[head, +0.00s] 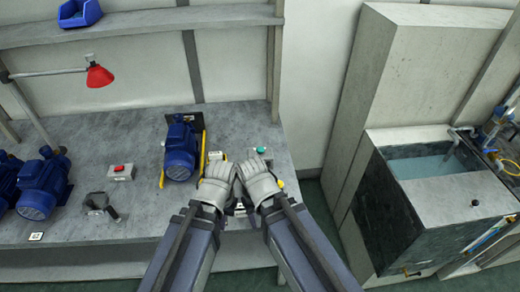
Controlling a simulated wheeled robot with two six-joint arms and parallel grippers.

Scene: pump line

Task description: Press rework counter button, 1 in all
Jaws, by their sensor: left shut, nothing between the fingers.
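Several small buttons and boxes stand on the grey bench. A green button (262,149) tops a small grey box just beyond my grippers. A small yellow piece (280,183) shows at the right edge of my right gripper, mostly hidden by it. A red button (119,168) sits on a grey box farther left. I cannot read which one is the rework counter button. My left gripper (217,178) is shut and empty over the bench's right part. My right gripper (257,172) is beside it, almost touching; its finger state is unclear.
A blue pump (181,150) stands in a yellow-sided stand just left of my grippers. More blue pumps (43,185) stand at the far left. A red lamp (98,75) overhangs the bench (140,220). A water tank (440,190) stands right, across a floor gap.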

